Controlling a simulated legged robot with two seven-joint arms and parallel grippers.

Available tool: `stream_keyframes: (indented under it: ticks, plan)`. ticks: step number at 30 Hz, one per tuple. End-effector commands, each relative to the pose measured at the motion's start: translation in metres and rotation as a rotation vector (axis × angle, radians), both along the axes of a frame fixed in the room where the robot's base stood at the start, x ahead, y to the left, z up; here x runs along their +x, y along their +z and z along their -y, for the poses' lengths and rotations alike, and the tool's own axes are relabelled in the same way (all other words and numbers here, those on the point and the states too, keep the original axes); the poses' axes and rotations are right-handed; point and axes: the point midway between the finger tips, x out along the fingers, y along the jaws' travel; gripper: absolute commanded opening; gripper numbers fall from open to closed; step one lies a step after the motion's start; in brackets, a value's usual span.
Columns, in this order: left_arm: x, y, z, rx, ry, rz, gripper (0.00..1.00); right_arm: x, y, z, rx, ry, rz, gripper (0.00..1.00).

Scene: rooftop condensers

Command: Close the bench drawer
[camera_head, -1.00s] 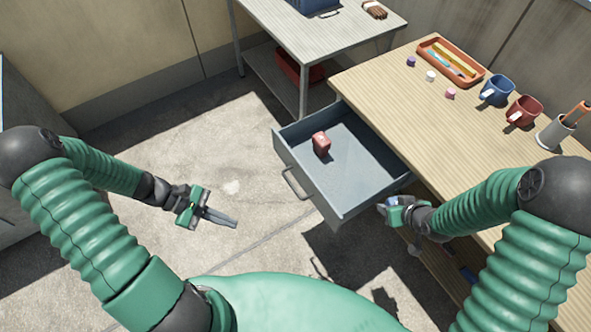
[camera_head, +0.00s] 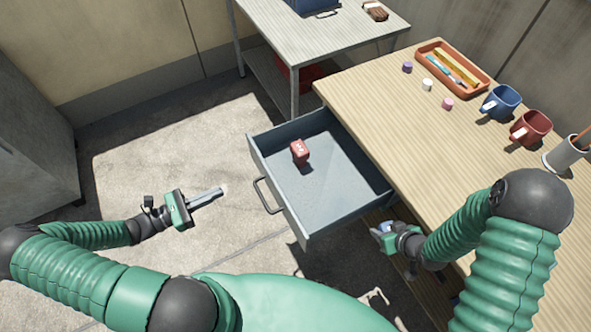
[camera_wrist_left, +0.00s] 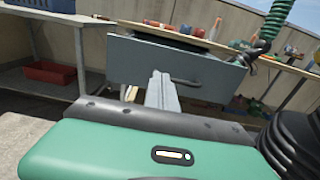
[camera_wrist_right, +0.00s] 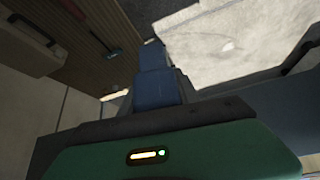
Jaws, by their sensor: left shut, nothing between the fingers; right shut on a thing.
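The grey bench drawer (camera_head: 330,215) stands pulled well out from the wooden bench (camera_head: 400,130). Its dark bar handle (camera_head: 265,196) is on the front panel. A small red block-like item (camera_head: 299,152) lies inside the drawer. My left gripper (camera_head: 219,191) is shut and empty, in the air left of the handle and apart from it. In the left wrist view its fingers point at the drawer front (camera_wrist_left: 190,72) and handle (camera_wrist_left: 187,81). My right gripper (camera_head: 378,231) is shut on a blue thing (camera_wrist_right: 155,88), beside the drawer's right side; I cannot tell what it is.
On the bench are an orange tray (camera_head: 450,68), a blue mug (camera_head: 500,101), a red mug (camera_head: 530,127), a pale tool holder (camera_head: 563,153) and several small caps. A grey side table (camera_head: 335,40) stands behind. Concrete floor (camera_head: 140,170) left of the drawer is clear.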

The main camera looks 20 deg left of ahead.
Motion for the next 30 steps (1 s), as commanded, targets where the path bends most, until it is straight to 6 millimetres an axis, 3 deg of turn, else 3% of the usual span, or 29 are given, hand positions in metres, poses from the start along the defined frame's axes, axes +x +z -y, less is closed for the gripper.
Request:
stream_keyframes:
  ticks: [18,30]
  plan:
    - [0.091,-0.001,0.08,0.001,-0.006,-0.002,0.0,0.001,-0.01,0.001,0.002,0.0,0.0,0.0]
    - [0.103,-0.001,0.088,0.002,-0.003,-0.002,0.0,0.001,-0.011,0.0,0.0,-0.001,0.0,0.0]
